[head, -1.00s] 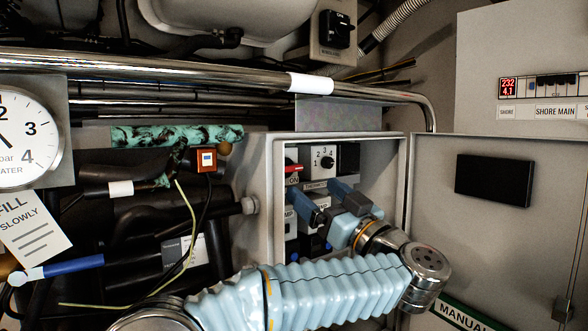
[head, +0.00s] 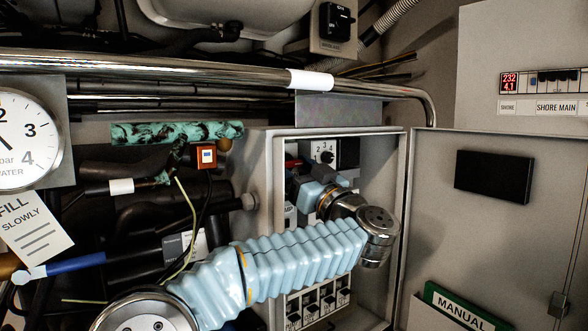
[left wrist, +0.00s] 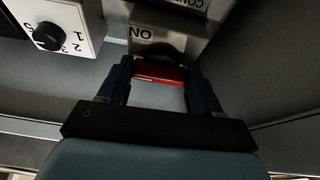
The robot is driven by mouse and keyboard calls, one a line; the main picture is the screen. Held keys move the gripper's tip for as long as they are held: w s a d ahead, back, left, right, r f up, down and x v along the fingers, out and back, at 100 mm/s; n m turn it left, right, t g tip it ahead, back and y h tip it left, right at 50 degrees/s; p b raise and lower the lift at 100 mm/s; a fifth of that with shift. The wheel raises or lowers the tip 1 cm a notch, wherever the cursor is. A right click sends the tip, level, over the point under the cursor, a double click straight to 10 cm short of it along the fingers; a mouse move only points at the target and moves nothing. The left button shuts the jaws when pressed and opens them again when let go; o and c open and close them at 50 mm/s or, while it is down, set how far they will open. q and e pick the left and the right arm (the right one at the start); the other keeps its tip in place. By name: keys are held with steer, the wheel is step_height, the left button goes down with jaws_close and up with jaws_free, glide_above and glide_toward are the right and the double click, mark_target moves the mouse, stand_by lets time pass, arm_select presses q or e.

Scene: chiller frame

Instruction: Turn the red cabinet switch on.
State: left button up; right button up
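The red cabinet switch (head: 292,163) shows as a small red piece at the upper left inside the open grey cabinet, partly hidden by my left gripper (head: 303,180). In the left wrist view, the red switch handle (left wrist: 160,76) lies across the space between the two dark blue fingers of my left gripper (left wrist: 158,68). The fingers stand apart, one on each side of the handle, with narrow gaps. An upside-down "ON" label (left wrist: 141,33) is on the plate beside the handle. My right gripper is out of view.
A white numbered dial (head: 324,154) sits right of the switch. Several small breakers (head: 318,302) line the cabinet bottom. The cabinet door (head: 495,235) stands open at right. A chrome rail (head: 200,72) crosses above, and dark pipes and cables crowd the left.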

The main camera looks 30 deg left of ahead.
arm_select(q)
steer(key=c, duration=0.4)
steer(key=shift+r+m+t+p, duration=0.15)
steer(key=shift+m+t+p, duration=0.25)
steer(key=shift+m+p, duration=0.1)
steer(key=o, duration=1.1)
steer(key=shift+c, duration=0.2)
steer(key=shift+f, duration=0.2)
steer(key=b+v, duration=0.2)
steer(key=v, duration=1.2)
steer(key=shift+r+b, duration=0.2)
steer(key=shift+b, duration=0.1)
